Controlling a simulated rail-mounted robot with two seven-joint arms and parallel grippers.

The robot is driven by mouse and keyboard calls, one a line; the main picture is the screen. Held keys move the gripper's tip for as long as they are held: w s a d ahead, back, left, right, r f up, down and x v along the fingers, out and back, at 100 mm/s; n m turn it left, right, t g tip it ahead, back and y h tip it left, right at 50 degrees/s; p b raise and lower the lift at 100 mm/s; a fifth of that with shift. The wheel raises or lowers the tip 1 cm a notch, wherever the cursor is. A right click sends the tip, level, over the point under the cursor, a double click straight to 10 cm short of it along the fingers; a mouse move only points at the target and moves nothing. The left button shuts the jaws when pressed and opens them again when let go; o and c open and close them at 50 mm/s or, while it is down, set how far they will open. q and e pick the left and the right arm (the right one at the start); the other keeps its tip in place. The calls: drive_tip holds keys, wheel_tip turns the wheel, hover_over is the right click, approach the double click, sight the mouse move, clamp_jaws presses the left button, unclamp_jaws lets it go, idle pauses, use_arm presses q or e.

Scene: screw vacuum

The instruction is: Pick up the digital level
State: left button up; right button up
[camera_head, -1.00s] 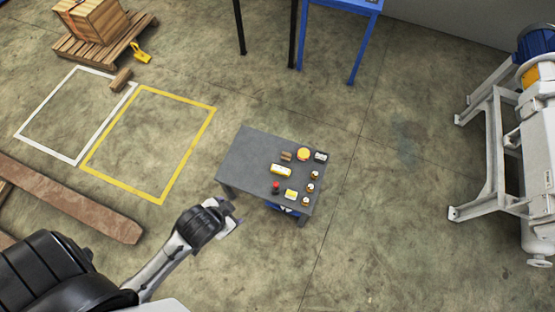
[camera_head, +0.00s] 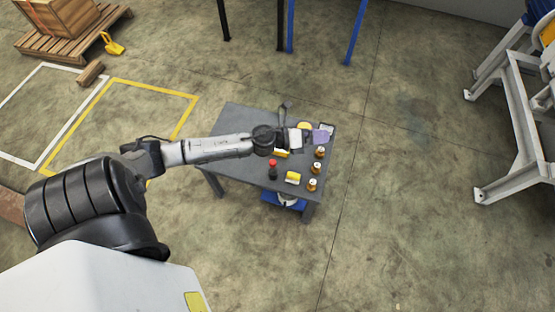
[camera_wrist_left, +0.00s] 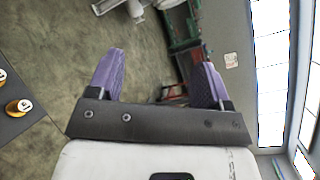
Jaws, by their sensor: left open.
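My left gripper (camera_head: 308,138) is over the back right part of the grey table (camera_head: 238,124) in the head view. Its purple fingers are apart with nothing between them, as the left wrist view (camera_wrist_left: 160,60) shows. I cannot tell for sure which small thing is the digital level. A yellow-and-white block (camera_head: 281,153) shows partly from under the gripper, and a smaller yellow block (camera_head: 292,177) lies nearer the front edge. A grey item (camera_head: 328,128) at the back right corner is partly covered by a finger. My right gripper is not in view.
Several brass pieces (camera_head: 313,168) stand along the table's right side. A red-topped item (camera_head: 272,170) and a yellow round item (camera_head: 304,126) are also on it. The table's left part is clear. A blue frame (camera_head: 354,35) stands behind, white machinery (camera_head: 525,130) at right.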

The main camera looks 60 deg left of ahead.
use_arm(q)
drive_tip(key=w+a+f+m+g+h+b, duration=0.1)
drive_tip(key=a+f+m+g+b, duration=0.1)
drive_tip(key=a+f+m+b, duration=0.3)
drive_tip(key=f+m+g+h+b, duration=0.1)
drive_tip(key=f+m+g+b, duration=0.25)
drive_tip(key=f, duration=0.45)
drive_tip(key=s+a+f+m+g+y+b, duration=0.2)
drive_tip(key=a+f+m+g+b, duration=0.2)
drive_tip(key=a+f+b, duration=0.5)
drive_tip(key=s+a+f+m+g+y+b, duration=0.3)
drive_tip(key=a+f+b, duration=0.3)
drive_tip(key=a, duration=0.5)
drive_tip(key=shift+m+g, duration=0.25)
drive_tip(key=b+x, duration=0.4)
drive_tip(key=x, duration=0.2)
drive_tip(key=shift+w+f, duration=0.1)
drive_tip(key=shift+f, duration=0.15)
drive_tip(key=shift+w+d+f+b, duration=0.15)
drive_tip(key=shift+f+b, duration=0.25)
drive_tip(key=b+x, duration=0.4)
drive_tip(key=x, duration=0.1)
drive_tip(key=shift+f, duration=0.15)
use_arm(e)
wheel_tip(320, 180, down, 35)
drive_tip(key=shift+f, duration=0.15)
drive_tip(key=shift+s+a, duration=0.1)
